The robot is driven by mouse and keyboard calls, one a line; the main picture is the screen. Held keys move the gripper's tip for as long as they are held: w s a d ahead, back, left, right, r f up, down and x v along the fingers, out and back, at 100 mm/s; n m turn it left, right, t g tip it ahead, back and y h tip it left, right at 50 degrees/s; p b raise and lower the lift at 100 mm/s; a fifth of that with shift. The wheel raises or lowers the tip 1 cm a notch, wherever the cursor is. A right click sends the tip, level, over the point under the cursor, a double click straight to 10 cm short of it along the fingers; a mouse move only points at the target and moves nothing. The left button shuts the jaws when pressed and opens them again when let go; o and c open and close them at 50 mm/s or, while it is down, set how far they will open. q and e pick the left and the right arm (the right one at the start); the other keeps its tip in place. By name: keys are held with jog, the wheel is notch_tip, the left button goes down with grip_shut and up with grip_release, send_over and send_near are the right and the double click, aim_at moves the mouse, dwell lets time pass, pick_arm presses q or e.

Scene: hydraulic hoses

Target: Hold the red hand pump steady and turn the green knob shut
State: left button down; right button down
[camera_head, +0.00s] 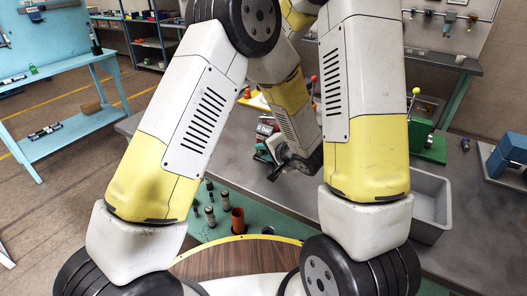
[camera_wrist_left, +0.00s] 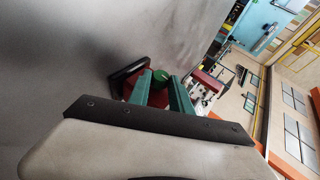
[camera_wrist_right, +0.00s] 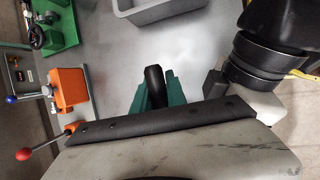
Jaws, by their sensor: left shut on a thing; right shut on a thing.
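The red hand pump (camera_wrist_left: 156,97) shows in part between my left fingers in the left wrist view, with a dark plate (camera_wrist_left: 124,79) beside it. The green knob (camera_wrist_left: 160,75) sits between the fingertips of my left gripper (camera_wrist_left: 160,82), which is shut on it. In the head view my left gripper (camera_head: 274,152) is low over the bench, beside red parts, largely hidden. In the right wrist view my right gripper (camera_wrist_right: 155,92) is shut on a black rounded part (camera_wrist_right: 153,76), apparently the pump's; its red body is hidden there. I cannot make out the right gripper in the head view.
A grey tray (camera_head: 431,197) stands on the bench at right, near a green device (camera_head: 427,145) and a blue one (camera_head: 509,157). An orange box (camera_wrist_right: 69,89) with ball-topped levers is left in the right wrist view. Several cylinders (camera_head: 210,216) stand at the front.

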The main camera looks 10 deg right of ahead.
pick_arm(q)
jog(key=shift+s+a+f, duration=0.1)
jog(key=shift+f, duration=0.05)
jog(key=c, duration=1.2)
grip_release()
jog(key=shift+o, duration=0.2)
jog(key=shift+s+d+r, duration=0.1)
jog(key=shift+d+r, duration=0.1)
jog(key=shift+r, duration=0.05)
jog(key=v, duration=0.7)
jog(key=shift+f, duration=0.1)
